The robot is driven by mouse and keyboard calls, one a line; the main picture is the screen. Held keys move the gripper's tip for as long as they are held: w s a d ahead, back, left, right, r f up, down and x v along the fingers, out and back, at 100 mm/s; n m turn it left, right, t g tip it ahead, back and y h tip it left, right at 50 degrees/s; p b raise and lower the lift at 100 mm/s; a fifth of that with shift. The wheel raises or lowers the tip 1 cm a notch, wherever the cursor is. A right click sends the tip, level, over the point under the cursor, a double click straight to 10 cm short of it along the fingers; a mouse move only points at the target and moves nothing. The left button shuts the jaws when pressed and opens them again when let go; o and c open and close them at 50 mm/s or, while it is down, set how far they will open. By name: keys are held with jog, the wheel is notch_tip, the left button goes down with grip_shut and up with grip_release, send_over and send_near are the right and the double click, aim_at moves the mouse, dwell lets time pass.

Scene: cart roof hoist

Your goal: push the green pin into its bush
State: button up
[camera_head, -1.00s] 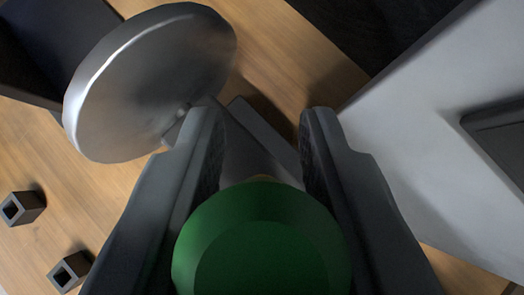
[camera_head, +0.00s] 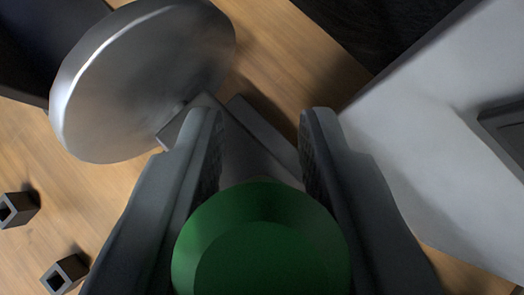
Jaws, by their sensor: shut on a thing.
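The green pin's round head (camera_head: 262,250) fills the bottom middle of the view, between the two fingers of my gripper (camera_head: 262,125). My gripper is shut on the green pin. Beyond the head, a dark grey block (camera_head: 250,150) lies between the fingertips. The pin's far end and the bush opening are hidden behind the head, so I cannot tell how deep the pin sits.
A large grey metal disc (camera_head: 145,80) stands close to the left finger. A light grey panel (camera_head: 430,150) with a dark rectangular part (camera_head: 508,128) is on the right. Two small square tubes (camera_head: 66,274) are at lower left on the wooden surface (camera_head: 105,195).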

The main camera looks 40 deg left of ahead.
jog(key=shift+f, duration=0.6)
jog(key=o, duration=1.1)
jog(key=shift+c, duration=0.2)
jog(key=v, duration=1.7)
jog(key=shift+s+r, duration=0.1)
jog(key=shift+s, duration=0.05)
